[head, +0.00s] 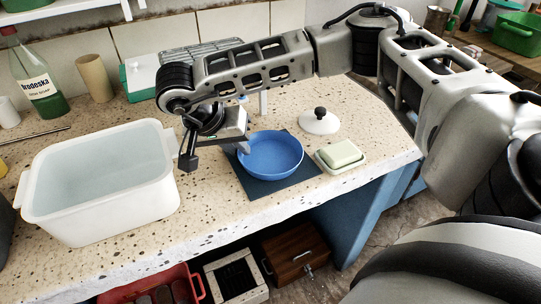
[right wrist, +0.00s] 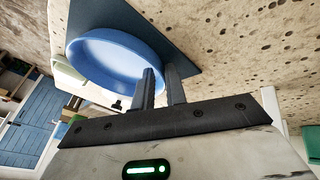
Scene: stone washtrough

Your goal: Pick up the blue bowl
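The blue bowl (head: 270,156) is upright at the dark blue square mat (head: 305,183) on the speckled stone counter. I cannot tell whether it touches the mat. My right gripper (head: 240,147) is at the bowl's left rim, reaching in from above. In the right wrist view, its two fingers (right wrist: 160,74) stand close together with the wall of the bowl (right wrist: 108,62) between them, so it looks shut on the rim. The fingertips are partly hidden. My left gripper is not in view.
A white basin (head: 100,215) stands left of the bowl. A soap dish with soap (head: 340,155) sits close on the right, a white lid (head: 319,123) behind. The counter's front edge is near the mat.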

